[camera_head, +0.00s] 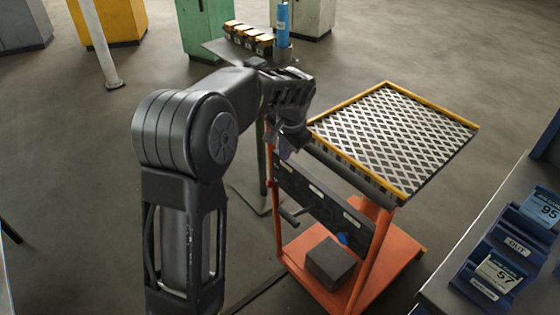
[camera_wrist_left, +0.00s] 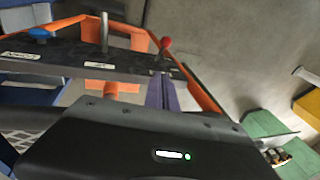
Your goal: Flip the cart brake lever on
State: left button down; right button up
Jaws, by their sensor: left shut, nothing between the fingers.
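The cart (camera_head: 405,245) is orange with a dark control panel (camera_head: 325,205) on its near side, below the top tray. In the left wrist view the panel (camera_wrist_left: 75,58) carries a red-knobbed lever (camera_wrist_left: 166,44), a grey lever (camera_wrist_left: 104,35) and a blue knob (camera_wrist_left: 40,34). The labels are too small to read, so I cannot tell which lever is the brake. My left gripper (camera_head: 286,152) is shut and empty at the panel's left end. Its purple fingers (camera_wrist_left: 161,92) point towards the red-knobbed lever; contact cannot be told. The red knob is hidden in the head view.
The cart's yellow-edged mesh tray (camera_head: 395,135) lies right of my gripper. A dark block (camera_head: 330,264) sits on the lower deck. A stand with small boxes (camera_head: 248,38) and a blue cylinder (camera_head: 283,22) is behind. A bench with blue bins (camera_head: 500,265) is at right.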

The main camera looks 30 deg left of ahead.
pick_arm(q)
jog(key=shift+s+d+g, duration=0.1)
jog(key=shift+s+g, duration=0.3)
jog(key=shift+s, duration=0.7)
send_over(277, 183)
jog(key=s+d, duration=0.1)
jog(key=s, duration=0.1)
notch_tip(277, 183, down, 10)
jog(key=shift+d+r+p, duration=0.15)
jog(key=shift+d+p, duration=0.1)
jog(key=shift+p, duration=0.2)
